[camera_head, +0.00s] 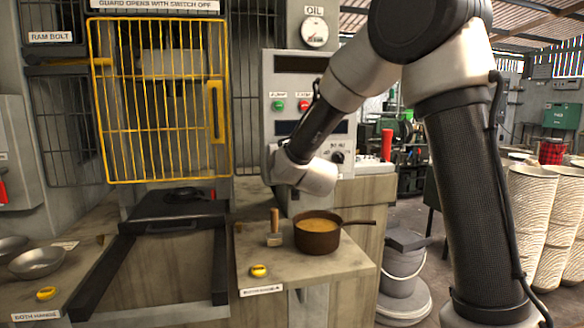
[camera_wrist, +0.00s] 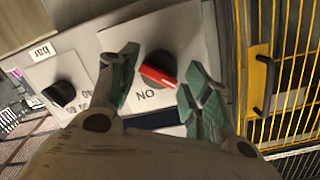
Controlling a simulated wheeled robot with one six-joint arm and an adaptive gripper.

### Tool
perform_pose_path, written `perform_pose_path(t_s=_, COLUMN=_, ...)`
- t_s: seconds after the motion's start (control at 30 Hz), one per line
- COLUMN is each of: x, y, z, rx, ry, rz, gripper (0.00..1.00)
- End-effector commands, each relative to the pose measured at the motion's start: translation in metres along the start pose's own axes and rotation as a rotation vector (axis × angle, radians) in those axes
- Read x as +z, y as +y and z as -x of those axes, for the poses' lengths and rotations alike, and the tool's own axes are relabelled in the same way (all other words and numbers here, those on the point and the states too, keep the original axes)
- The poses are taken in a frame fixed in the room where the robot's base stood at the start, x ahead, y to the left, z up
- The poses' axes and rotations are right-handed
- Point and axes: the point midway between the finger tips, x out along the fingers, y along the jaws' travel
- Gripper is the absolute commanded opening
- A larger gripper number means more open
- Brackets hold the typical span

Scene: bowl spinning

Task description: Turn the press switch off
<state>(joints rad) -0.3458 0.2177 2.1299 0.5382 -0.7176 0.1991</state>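The press switch (camera_wrist: 159,72) is a round black knob with a red bar, on a light plate in the wrist view. The red bar lies slightly tilted, and a label reading "ON" upside down (camera_wrist: 147,96) sits beside it. My gripper (camera_wrist: 160,58) is open, with one green-padded finger on each side of the knob. A gap shows between the right finger and the red bar; I cannot tell whether the left finger touches it. In the head view my wrist hides the switch and the fingers at the control panel (camera_head: 292,66).
A second black knob (camera_wrist: 62,94), on a "bar" plate, sits left of the switch. The yellow guard gate (camera_wrist: 262,85) stands close on the right.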

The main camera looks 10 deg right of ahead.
Motion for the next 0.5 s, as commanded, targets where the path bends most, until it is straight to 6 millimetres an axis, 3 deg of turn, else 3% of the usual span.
perform_pose_path(t_s=0.33, x=0.001, y=0.001, z=0.001, rx=0.002, ry=-0.002, rz=-0.001, gripper=0.58)
perform_pose_path(t_s=0.5, x=0.000, y=0.000, z=0.020, rx=0.000, ry=-0.002, rz=-0.002, gripper=0.58)
